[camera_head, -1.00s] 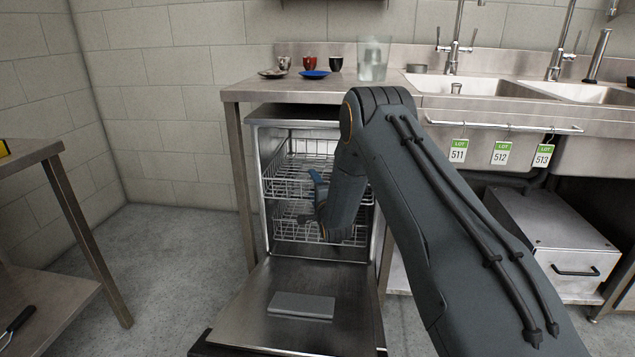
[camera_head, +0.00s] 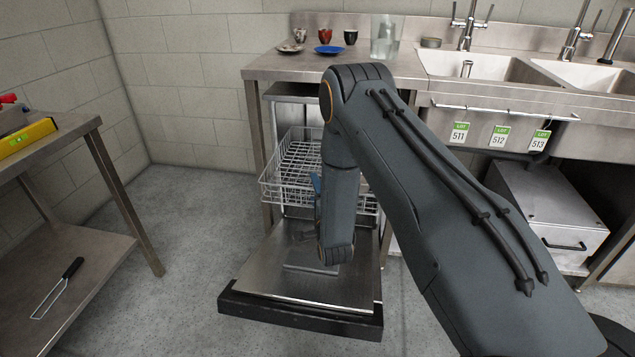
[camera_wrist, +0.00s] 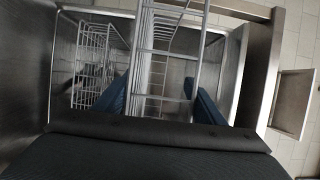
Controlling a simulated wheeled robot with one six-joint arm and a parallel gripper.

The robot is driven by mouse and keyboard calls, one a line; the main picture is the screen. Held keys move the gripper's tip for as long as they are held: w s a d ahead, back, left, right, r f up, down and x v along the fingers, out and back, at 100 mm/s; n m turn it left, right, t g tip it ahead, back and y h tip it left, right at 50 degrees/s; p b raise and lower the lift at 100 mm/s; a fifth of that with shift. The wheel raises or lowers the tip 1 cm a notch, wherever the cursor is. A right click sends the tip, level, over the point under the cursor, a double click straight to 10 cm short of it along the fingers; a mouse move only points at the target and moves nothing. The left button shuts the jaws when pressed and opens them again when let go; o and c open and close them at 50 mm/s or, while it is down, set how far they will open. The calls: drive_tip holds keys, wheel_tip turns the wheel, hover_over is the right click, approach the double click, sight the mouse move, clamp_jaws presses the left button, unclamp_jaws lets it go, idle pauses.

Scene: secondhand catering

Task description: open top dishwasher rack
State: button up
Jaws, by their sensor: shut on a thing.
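The dishwasher (camera_head: 292,92) stands under the counter with its door (camera_head: 262,270) folded down flat. Its top rack (camera_head: 284,177), a white wire basket, is pulled out over the door in the head view. My gripper (camera_head: 316,184) is at the rack's front, mostly hidden by my own arm; one blue finger shows. In the wrist view, two blue fingers (camera_wrist: 160,92) stand on either side of the wires of the top rack (camera_wrist: 178,45), shut on it. Another wire rack (camera_wrist: 92,50), apparently the lower one, shows at the left there.
A steel counter (camera_head: 262,67) above holds cups (camera_head: 325,36), a blue plate (camera_head: 329,50) and a glass pitcher (camera_head: 386,38). A steel table (camera_head: 82,124) stands at left, with open floor (camera_head: 185,215) between. A grey box unit (camera_head: 545,210) is at right.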

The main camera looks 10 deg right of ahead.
drive_tip(key=shift+s+a+r, duration=0.1)
drive_tip(key=shift+r, duration=0.35)
drive_tip(key=o, duration=1.4)
drive_tip(key=shift+c, duration=0.2)
drive_tip(key=shift+s+f, duration=0.2)
drive_tip(key=s, duration=0.7)
drive_tip(key=shift+s+d+p, duration=0.3)
drive_tip(key=shift+d+p, duration=0.05)
drive_tip(key=shift+p, duration=0.05)
